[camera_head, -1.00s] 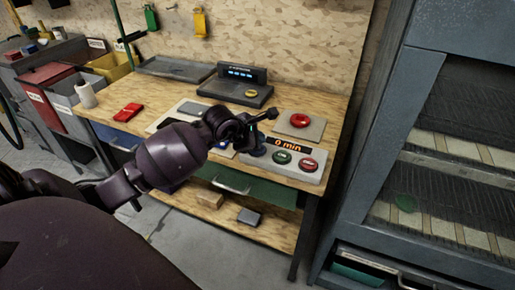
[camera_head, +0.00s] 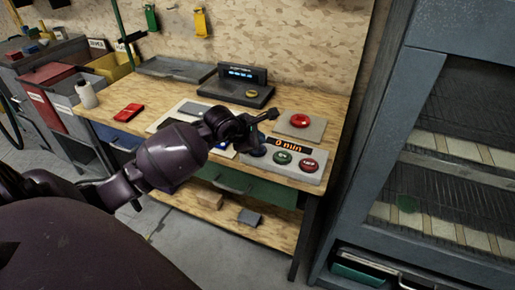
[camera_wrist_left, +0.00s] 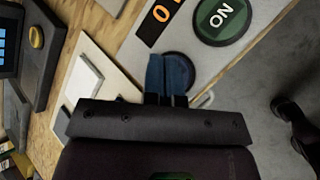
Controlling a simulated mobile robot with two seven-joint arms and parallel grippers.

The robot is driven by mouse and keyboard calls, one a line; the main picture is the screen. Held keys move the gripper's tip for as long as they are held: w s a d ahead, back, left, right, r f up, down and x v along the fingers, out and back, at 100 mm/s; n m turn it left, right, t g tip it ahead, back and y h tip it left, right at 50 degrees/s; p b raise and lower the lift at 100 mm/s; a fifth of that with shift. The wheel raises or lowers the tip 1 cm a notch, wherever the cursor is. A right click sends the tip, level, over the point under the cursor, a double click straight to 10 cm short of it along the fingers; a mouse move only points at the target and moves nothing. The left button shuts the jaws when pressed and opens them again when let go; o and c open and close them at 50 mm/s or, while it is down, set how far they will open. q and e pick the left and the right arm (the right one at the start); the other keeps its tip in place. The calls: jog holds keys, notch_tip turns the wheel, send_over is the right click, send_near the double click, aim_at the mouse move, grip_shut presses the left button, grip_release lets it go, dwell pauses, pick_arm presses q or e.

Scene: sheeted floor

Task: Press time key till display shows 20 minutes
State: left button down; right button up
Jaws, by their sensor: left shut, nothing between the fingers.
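The control panel (camera_head: 312,178) lies at the front right of the workbench. Its display (camera_head: 287,145) reads "0 min" in orange; a cropped part of it shows in the left wrist view (camera_wrist_left: 157,25). The green ON key (camera_head: 283,158) and a red key (camera_head: 309,165) sit below the display. A dark round key (camera_head: 257,151) is at the panel's left end, its label hidden. My left gripper (camera_wrist_left: 168,60) is shut and empty, its blue fingertips over the dark key and partly covering it. I cannot tell whether they touch. My right gripper is not in view.
A grey plate with a red round button (camera_head: 299,121) lies behind the panel. A dark device with a lit blue display (camera_head: 241,72) stands farther back. A large grey cabinet (camera_head: 400,130) stands right of the bench. Flat plates lie left of the panel.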

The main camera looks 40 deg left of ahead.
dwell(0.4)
pick_arm(q)
jog(key=shift+f, duration=0.1)
jog(key=shift+f, duration=0.35)
jog(key=shift+f, duration=0.15)
dwell(0.8)
jog(key=shift+f+b, duration=0.25)
jog(key=shift+b, duration=0.1)
jog(key=shift+r, duration=0.1)
dwell(0.3)
jog(key=shift+r+p, duration=0.35)
jog(key=shift+r, duration=0.4)
